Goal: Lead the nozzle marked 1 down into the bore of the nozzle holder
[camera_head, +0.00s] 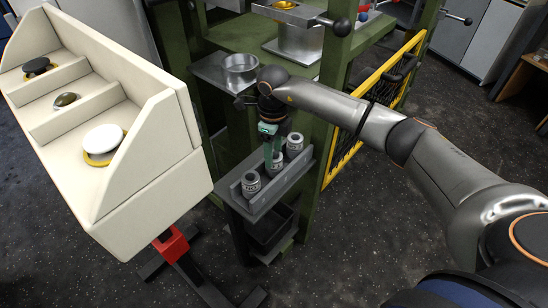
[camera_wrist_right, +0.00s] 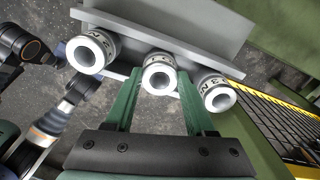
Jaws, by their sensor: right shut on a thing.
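Three grey nozzles with white bands stand in a row on a grey rack (camera_head: 287,184). In the right wrist view they show as a left nozzle (camera_wrist_right: 82,53), a middle nozzle (camera_wrist_right: 158,62) and a right nozzle (camera_wrist_right: 219,95). The green fingers of my right gripper (camera_head: 272,150) lie on both sides of the middle nozzle, shut on it; it still appears to be at the rack. Its number is not readable. A grey open-topped cylinder (camera_head: 240,72), seemingly the nozzle holder, stands on a plate behind the gripper. My left gripper is not in view.
A cream box (camera_head: 150,190) with several compartments stands close on the left. Green frame posts (camera_head: 330,100) and a yellow guard (camera_head: 395,85) stand to the right of the rack. A black bin (camera_head: 268,228) is below the rack. Dark floor lies open in front.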

